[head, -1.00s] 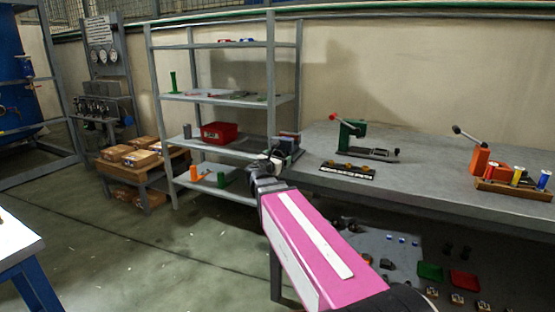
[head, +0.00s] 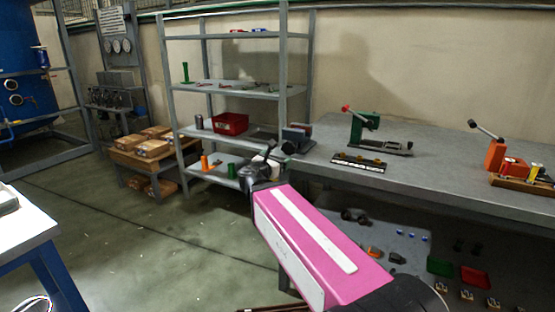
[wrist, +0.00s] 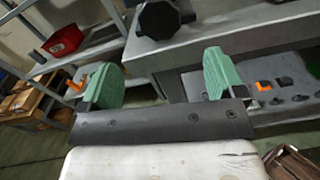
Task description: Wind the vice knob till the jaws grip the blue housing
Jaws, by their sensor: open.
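The black lobed vice knob (wrist: 158,18) is at the top of the wrist view, at the edge of the grey bench. In the head view the vice (head: 297,136) is a small dark block at the bench's left end, with the dark knob (head: 288,147) on its near side. The blue housing cannot be made out clearly. My gripper (wrist: 160,78) has two green finger pads wide apart with nothing between them. The knob lies beyond the fingertips, apart from them. In the head view my gripper (head: 262,168) is just left of and below the vice.
A shelf rack with a red bin (head: 230,123) stands left of the bench (head: 440,160). A green press (head: 363,128) and an orange lever device (head: 495,153) stand on the bench. Loose parts lie on the lower panel. Open floor is at left.

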